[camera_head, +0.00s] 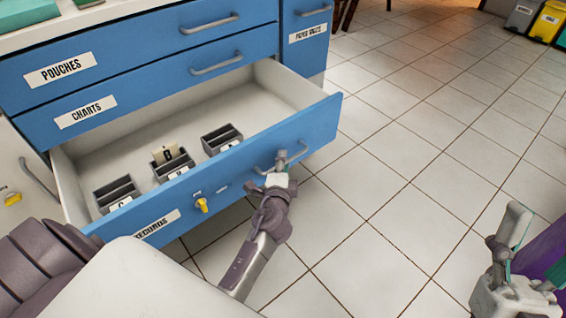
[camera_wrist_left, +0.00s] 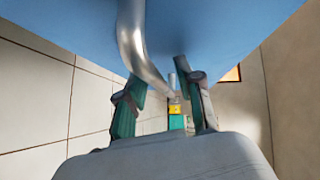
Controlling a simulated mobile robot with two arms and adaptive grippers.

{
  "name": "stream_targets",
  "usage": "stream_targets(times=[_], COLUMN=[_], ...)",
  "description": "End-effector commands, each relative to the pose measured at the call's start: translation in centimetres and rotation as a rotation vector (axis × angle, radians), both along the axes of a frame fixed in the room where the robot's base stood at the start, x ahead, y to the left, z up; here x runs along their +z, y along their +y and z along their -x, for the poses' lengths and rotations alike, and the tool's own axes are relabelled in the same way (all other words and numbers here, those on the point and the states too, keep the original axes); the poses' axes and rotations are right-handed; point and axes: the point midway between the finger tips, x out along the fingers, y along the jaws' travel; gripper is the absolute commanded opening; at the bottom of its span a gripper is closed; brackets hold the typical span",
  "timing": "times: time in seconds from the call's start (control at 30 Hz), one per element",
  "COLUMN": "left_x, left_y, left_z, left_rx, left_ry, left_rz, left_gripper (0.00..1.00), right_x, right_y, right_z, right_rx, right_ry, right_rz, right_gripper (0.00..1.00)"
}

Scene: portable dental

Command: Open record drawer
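The blue record drawer (camera_head: 235,170), labelled RECORDS, stands pulled out of the cabinet in the head view. My left gripper (camera_head: 279,172) is at the drawer's metal handle (camera_head: 290,158). In the left wrist view, the handle (camera_wrist_left: 137,45) runs between the fingers (camera_wrist_left: 163,85), which stand apart with a gap beside the bar. My right gripper (camera_head: 522,250) is at the lower right, its fingers apart and empty, away from the drawer.
Closed drawers labelled POUCHES (camera_head: 130,42) and CHARTS (camera_head: 150,88) are above. A PAPER WASTE front (camera_head: 306,50) is to their right. Tiled floor (camera_head: 400,180) lies clear right of the drawer. A grey bin (camera_head: 524,14) and a yellow bin (camera_head: 548,22) stand far back.

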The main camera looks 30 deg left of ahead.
Motion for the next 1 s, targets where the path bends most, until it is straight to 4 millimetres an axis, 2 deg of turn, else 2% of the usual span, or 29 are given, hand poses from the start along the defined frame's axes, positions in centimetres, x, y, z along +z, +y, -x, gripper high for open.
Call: stream_targets(times=[0.27, 0.37, 0.7, 0.83, 1.0], left_x=[0.1, 0.1, 0.8, 1.0, 1.1], left_y=[-0.1, -0.4, -2.4, -2.7, -2.8], left_z=[0.1, 1.0, 6.0, 6.8, 6.9], left_rx=[-0.001, -0.001, 0.0, 0.0, 0.0], left_ry=[-0.001, 0.0, 0.001, 0.0, -0.001], left_rz=[0.0, 0.001, 0.002, 0.0, 0.0], left_gripper=[0.37, 0.37, 0.37, 0.37, 0.37], right_x=[-0.1, -0.1, 0.0, 0.0, 0.0], right_y=[0.0, 0.0, 0.0, 0.0, 0.0], right_z=[0.0, 0.0, 0.0, 0.0, 0.0], right_rx=[-0.001, 0.0, 0.0, 0.0, 0.0], right_ry=[0.001, 0.001, 0.001, 0.001, 0.001], right_rz=[0.0, -0.001, -0.001, -0.001, 0.0], right_gripper=[0.69, 0.69, 0.69, 0.69, 0.69])
